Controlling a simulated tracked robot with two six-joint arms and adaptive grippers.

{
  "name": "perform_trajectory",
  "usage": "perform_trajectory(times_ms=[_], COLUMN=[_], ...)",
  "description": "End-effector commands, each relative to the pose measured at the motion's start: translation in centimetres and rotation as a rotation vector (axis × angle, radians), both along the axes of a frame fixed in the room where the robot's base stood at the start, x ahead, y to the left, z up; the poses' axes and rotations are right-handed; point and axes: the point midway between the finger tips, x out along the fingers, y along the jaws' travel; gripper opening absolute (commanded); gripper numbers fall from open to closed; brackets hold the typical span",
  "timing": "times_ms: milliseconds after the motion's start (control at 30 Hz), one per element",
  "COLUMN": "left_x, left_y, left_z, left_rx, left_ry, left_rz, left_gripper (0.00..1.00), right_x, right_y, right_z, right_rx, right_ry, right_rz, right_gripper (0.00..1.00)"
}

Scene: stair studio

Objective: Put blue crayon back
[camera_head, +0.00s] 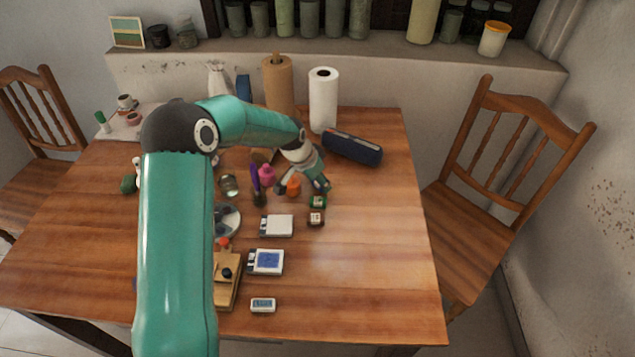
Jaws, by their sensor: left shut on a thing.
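My left gripper (305,186) reaches over the middle of the wooden table, its fingers pointing down towards the front. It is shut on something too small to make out. An orange thing (293,187) shows between or just behind its fingers; I cannot tell if they touch. A small green thing (318,201) is close to the right fingertip. I cannot pick out the blue crayon for certain; it may be in the fingers or hidden. A white box with a dark blue end (280,225) and a white-and-blue box (269,262) lie in front of the gripper. My right gripper is out of view.
A purple thing (255,177), a glass (229,185), a wooden block (227,290) and a small display (263,305) are nearby. The table's right side (375,250) is clear.

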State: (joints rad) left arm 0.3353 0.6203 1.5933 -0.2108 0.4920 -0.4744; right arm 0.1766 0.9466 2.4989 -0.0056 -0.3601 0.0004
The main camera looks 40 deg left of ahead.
Motion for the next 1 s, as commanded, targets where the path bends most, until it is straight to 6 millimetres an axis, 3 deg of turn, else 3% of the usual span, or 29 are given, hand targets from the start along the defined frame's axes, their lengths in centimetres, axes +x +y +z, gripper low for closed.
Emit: perform_trajectory(times_ms=[100, 467, 500, 600, 1000], left_x=[-0.02, 0.02, 0.03, 0.03, 0.03], left_y=[0.01, -0.01, -0.01, -0.03, -0.05], left_z=[-1.22, -1.69, -1.51, -1.50, -1.17], left_rx=[0.000, 0.000, 0.000, 0.000, 0.000], left_ry=[0.001, -0.001, -0.001, -0.001, -0.001], left_rz=[0.000, 0.000, 0.000, 0.000, 0.000], left_gripper=[0.12, 0.12, 0.51, 0.68, 0.70], right_x=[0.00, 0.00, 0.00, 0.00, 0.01], right_y=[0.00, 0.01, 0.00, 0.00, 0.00], right_z=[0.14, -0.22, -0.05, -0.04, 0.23], right_rx=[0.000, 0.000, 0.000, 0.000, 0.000], right_ry=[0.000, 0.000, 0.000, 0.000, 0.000], right_rz=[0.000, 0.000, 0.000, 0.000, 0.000], right_gripper=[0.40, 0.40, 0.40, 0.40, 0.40])
